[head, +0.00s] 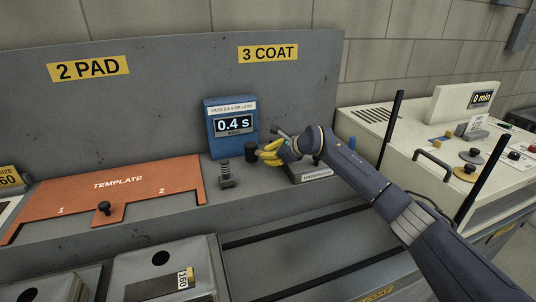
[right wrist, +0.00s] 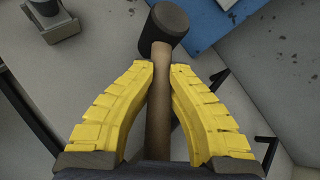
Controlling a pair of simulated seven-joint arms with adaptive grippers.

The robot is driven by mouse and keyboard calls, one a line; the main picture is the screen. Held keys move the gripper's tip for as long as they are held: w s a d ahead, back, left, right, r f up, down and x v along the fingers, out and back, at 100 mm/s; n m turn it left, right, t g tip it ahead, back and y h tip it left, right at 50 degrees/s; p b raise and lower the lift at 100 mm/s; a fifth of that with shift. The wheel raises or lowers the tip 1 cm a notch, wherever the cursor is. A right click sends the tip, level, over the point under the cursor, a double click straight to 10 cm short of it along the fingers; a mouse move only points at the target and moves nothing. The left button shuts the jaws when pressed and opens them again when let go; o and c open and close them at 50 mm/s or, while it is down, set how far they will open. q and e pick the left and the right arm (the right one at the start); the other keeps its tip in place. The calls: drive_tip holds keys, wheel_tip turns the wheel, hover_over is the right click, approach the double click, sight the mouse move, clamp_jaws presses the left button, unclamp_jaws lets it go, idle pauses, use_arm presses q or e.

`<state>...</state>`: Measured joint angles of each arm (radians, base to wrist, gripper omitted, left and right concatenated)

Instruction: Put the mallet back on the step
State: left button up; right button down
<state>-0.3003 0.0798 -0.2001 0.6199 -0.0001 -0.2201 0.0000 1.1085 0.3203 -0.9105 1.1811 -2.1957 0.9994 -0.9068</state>
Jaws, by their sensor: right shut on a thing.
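The mallet has a black cylindrical head (right wrist: 168,24) and a brown wooden handle (right wrist: 158,110). My right gripper (head: 268,155) has yellow fingers and is shut on the handle, as the right wrist view shows, with the head sticking out past the fingertips. In the head view the dark mallet head (head: 238,160) shows just left of the fingers, in front of the blue timer box. The grey step (head: 258,186) runs below the back panel, under the gripper. I cannot tell whether the mallet touches it. My left gripper is not in view.
The blue box (head: 232,127) reading 0.4 s stands behind the mallet. A spring post (head: 226,174) stands close left of it. The orange template plate (head: 150,196) lies further left. A grey labelled block (head: 305,173) sits under my right wrist. A white machine (head: 430,150) stands right.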

drive_tip(key=c, duration=1.4)
unclamp_jaws()
drive_tip(key=shift+r, duration=0.15)
drive_tip(key=v, duration=1.2)
drive_tip(key=shift+r, duration=0.4)
